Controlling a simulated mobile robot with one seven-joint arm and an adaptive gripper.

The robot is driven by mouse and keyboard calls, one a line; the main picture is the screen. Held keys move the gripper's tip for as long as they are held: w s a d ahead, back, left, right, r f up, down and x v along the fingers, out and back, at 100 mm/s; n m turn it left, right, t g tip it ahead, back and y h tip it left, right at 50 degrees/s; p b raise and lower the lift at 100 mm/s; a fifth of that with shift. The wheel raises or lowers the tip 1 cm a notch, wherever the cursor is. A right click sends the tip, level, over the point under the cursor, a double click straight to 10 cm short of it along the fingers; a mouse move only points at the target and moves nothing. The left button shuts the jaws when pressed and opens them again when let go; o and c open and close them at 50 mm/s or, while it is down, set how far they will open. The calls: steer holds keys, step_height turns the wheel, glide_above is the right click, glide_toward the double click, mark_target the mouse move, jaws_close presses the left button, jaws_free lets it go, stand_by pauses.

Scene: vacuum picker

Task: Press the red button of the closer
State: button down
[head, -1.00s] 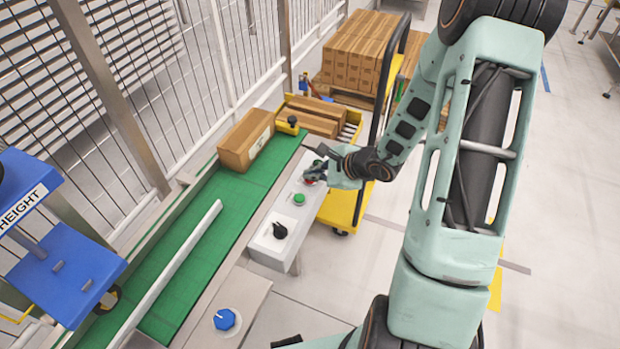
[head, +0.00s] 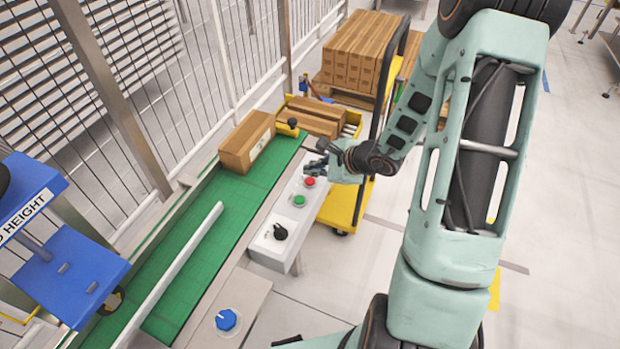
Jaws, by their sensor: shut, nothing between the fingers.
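The red button (head: 310,182) sits on the grey-white control box (head: 271,247) beside the green conveyor, in the head view. On the same box are a green button (head: 299,200) nearer to me and a black knob (head: 280,233) at the near end. My gripper (head: 309,170) is shut and empty. It appears just beyond and above the red button, which is in plain view; a small gap seems to lie between them. The exact height of my fingertips over the box is hard to tell.
A cardboard box (head: 246,142) lies on the green conveyor (head: 195,230). A white guide rail (head: 175,268) runs along it. A yellow cart (head: 343,208) stands behind the control box. A blue knob (head: 227,320) is at the front, and a blue stand (head: 65,275) is at the left.

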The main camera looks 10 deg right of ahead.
mark_target(312, 182)
steer(key=shift+r+p, duration=1)
steer(key=shift+r, duration=1)
